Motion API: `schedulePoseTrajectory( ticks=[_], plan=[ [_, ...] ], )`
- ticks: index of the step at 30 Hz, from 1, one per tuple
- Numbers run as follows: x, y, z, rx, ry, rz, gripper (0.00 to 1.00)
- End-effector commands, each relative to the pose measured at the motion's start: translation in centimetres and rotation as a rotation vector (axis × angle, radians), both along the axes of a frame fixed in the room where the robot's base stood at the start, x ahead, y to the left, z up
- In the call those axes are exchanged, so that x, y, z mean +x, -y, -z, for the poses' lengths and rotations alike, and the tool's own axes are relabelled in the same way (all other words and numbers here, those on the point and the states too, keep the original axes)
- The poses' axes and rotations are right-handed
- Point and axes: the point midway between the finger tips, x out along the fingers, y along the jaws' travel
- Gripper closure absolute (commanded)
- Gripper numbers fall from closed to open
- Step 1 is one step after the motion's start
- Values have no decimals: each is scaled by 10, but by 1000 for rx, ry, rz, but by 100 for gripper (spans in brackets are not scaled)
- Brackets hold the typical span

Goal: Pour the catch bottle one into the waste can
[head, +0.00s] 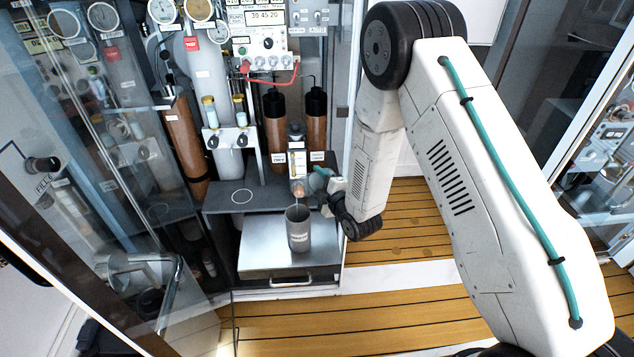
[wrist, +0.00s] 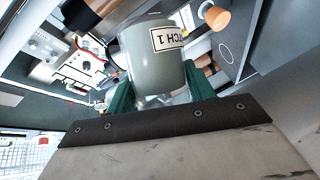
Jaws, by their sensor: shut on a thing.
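My gripper (head: 318,182) is shut on catch bottle one (wrist: 152,60), a grey-glass bottle with a white label ending in "TCH 1". In the wrist view its green fingers lie on both sides of the bottle, and the label reads upside down. In the head view the bottle (head: 298,187) is small and partly hidden by the gripper. The waste can (head: 298,232) is a grey metal cylinder with an open top, standing upright on a steel surface.
The steel drawer top (head: 262,243) has free room left of the can. A grey shelf (head: 228,199) with a white ring mark lies behind it. Brown bottles (head: 276,135), gauges and a control box (head: 262,40) stand at the back. An open glass door (head: 110,210) is at left.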

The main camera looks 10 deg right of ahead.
Motion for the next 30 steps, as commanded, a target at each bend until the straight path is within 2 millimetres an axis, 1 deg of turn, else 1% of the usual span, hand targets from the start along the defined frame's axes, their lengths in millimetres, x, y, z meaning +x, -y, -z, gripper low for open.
schedulePoseTrajectory(
  ticks=[18,24,30],
  plan=[
    [0,0,0,-52,54,-1,70],
    [0,0,0,-97,101,0,70],
    [0,0,0,-98,101,0,70]
  ],
)
